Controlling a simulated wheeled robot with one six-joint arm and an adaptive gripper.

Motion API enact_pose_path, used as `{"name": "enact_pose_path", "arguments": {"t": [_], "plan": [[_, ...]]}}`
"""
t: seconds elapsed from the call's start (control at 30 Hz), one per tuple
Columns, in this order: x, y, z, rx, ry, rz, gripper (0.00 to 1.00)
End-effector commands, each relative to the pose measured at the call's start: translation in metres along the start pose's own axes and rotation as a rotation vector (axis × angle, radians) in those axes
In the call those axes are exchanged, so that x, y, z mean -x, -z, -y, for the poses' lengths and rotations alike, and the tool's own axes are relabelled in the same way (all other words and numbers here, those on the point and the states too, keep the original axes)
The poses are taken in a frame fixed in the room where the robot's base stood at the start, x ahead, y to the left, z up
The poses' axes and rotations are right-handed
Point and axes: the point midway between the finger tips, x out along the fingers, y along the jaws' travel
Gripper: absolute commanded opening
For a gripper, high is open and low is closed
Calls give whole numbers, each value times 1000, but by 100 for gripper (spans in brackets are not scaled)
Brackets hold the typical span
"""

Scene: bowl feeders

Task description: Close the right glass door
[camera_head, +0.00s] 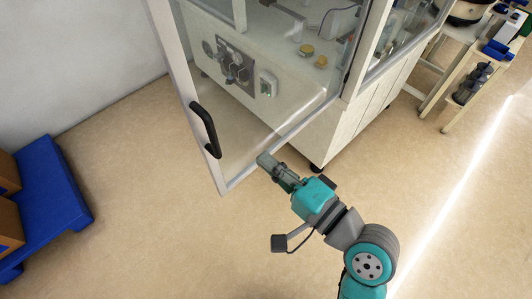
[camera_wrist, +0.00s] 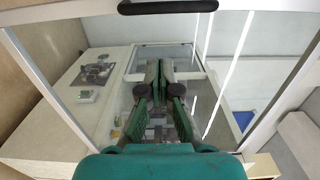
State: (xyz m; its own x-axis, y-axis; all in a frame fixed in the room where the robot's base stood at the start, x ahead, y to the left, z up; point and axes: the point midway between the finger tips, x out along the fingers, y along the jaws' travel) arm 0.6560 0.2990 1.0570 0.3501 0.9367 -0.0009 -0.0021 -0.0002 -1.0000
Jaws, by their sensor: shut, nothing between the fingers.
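The glass door (camera_head: 180,62) stands swung open from the machine cabinet, with a white frame and a clear pane. Its black handle (camera_head: 205,130) is on the outer upright of the frame, and it also shows at the top of the wrist view (camera_wrist: 168,6). My gripper (camera_head: 264,159) is shut and empty, close to the lower part of the door, to the right of the handle. In the wrist view my gripper (camera_wrist: 160,70) points at the glass pane. I cannot tell whether the fingertips touch it.
The white machine cabinet (camera_head: 330,135) with a control panel (camera_head: 235,68) stands behind the door. A blue pallet (camera_head: 52,190) with boxes is at the left. Shelves (camera_head: 462,75) with parts stand at the upper right. The floor (camera_head: 150,220) left of my arm is clear.

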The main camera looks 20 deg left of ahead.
Motion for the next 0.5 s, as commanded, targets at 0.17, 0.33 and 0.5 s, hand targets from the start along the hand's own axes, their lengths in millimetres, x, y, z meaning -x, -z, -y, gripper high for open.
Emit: {"name": "enact_pose_path", "arguments": {"t": [0.17,0.33,0.5], "plan": [[-31,-1,1,2,2,4,0],[-63,-2,1,2,2,3,0],[-92,-1,1,2,1,2,0]]}}
